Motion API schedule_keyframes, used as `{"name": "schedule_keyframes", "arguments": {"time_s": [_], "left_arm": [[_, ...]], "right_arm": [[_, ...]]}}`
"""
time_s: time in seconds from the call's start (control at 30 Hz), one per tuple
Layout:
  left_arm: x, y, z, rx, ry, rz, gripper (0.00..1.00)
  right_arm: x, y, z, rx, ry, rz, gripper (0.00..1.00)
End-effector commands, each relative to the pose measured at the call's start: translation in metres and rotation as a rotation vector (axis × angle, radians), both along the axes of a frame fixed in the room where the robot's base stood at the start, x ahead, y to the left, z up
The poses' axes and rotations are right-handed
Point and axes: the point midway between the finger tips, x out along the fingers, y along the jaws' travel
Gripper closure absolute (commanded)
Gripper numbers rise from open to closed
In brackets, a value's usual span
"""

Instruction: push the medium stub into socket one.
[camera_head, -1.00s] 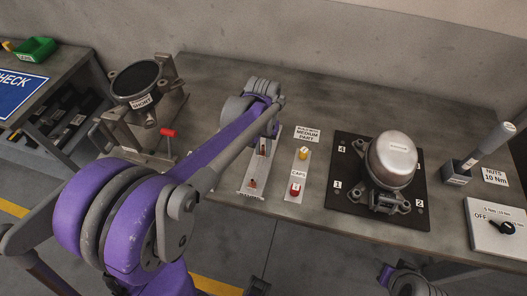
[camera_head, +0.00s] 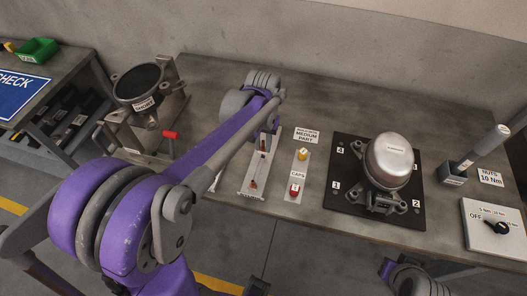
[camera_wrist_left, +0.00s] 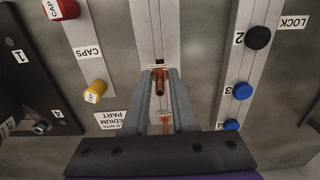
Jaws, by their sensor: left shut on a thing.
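My left gripper (camera_wrist_left: 162,78) is shut on a copper-coloured stub (camera_wrist_left: 160,84), seen between its fingertips in the left wrist view. The stub is over the pale metal rail (camera_wrist_left: 148,22), where a second small reddish piece (camera_wrist_left: 166,122) shows further back between the fingers. I cannot tell how far the stub sits in a socket; no socket number is readable there. In the head view my forearm covers most of this gripper, and the rail (camera_head: 249,190) runs out below it. My right gripper is not in view; only part of that arm shows at the bottom right.
A cap strip with a yellow cap (camera_head: 302,154) and red cap (camera_head: 294,189) lies right of the rail. Beyond it stands a compressor (camera_head: 390,158) on a black numbered plate (camera_head: 345,205).

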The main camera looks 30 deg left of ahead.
Motion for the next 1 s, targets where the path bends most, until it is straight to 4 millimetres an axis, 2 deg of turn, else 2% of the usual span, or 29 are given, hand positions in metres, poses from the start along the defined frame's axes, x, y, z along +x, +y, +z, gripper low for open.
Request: {"name": "schedule_keyframes", "arguments": {"time_s": [0.63, 1.0], "left_arm": [[0.0, 0.0, 0.028, 0.0, -0.001, 0.0, 1.0], [0.0, 0.0, 0.029, 0.0, 0.0, 0.0, 1.0]], "right_arm": [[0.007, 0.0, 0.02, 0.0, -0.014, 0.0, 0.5], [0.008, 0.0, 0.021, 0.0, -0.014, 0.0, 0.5]]}}
